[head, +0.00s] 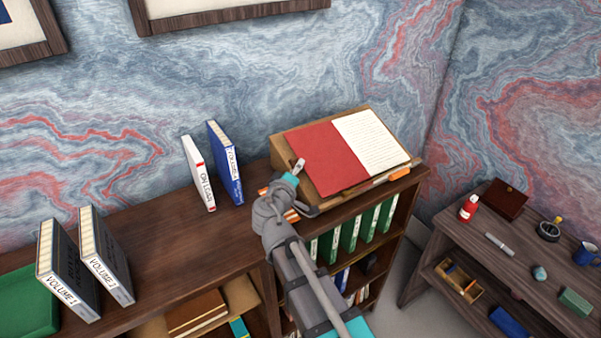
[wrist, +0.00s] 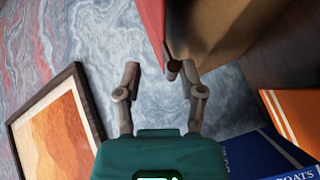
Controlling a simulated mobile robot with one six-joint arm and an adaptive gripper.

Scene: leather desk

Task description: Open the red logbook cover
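The red logbook lies open on a sloped wooden stand (head: 276,152) in the head view. Its red cover (head: 325,157) is laid over to the left and a written white page (head: 371,141) shows on the right. My gripper (head: 299,165) is at the left edge of the stand, close to the cover's left edge; whether it touches is unclear. In the wrist view my gripper (wrist: 152,71) has its fingers apart with nothing between them. A strip of the red cover (wrist: 152,22) and the stand's brown wood (wrist: 212,30) show just beyond the fingers.
The stand is on a dark bookcase top (head: 165,245). A white book (head: 198,172) and a blue book (head: 226,162) stand left of my gripper. An orange object (head: 398,173) lies at the stand's front right. A side table (head: 480,235) holds small items. The wall is close behind.

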